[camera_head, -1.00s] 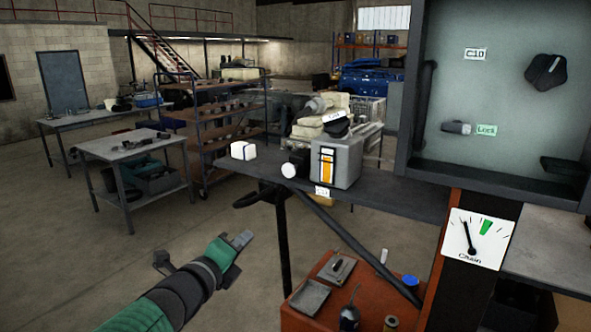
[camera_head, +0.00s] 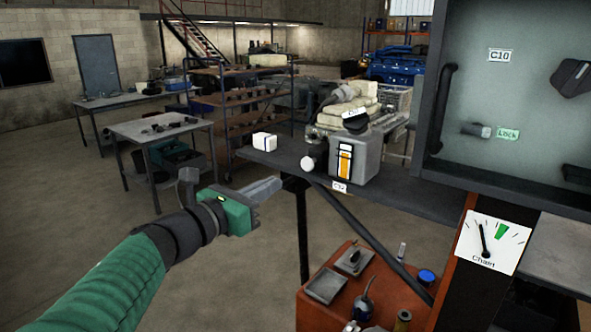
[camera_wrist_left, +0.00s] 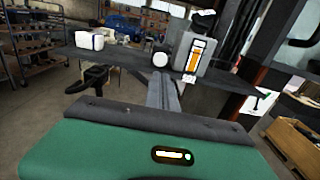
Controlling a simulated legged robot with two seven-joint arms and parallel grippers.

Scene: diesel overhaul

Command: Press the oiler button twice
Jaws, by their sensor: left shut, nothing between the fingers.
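The oiler (camera_head: 368,158) is a grey box with an orange-and-white sight strip, standing on a dark shelf; it also shows in the left wrist view (camera_wrist_left: 212,58). A round white button (camera_head: 307,163) sticks out at its left side and shows in the wrist view (camera_wrist_left: 160,59). My left gripper (camera_head: 277,185) is shut and empty. Its fingertips point toward the shelf's front edge, left of and lower than the button in the head view. In the wrist view the fingers (camera_wrist_left: 163,92) lie just below the button, apparently apart from it. My right gripper is out of view.
A white block (camera_head: 264,142) sits on the shelf (camera_head: 400,188) left of the oiler. A brace and leg stand under the shelf. A red cabinet (camera_head: 325,317) with small tools is below. A chain gauge (camera_head: 487,243) and grey panel (camera_head: 480,165) are at the right.

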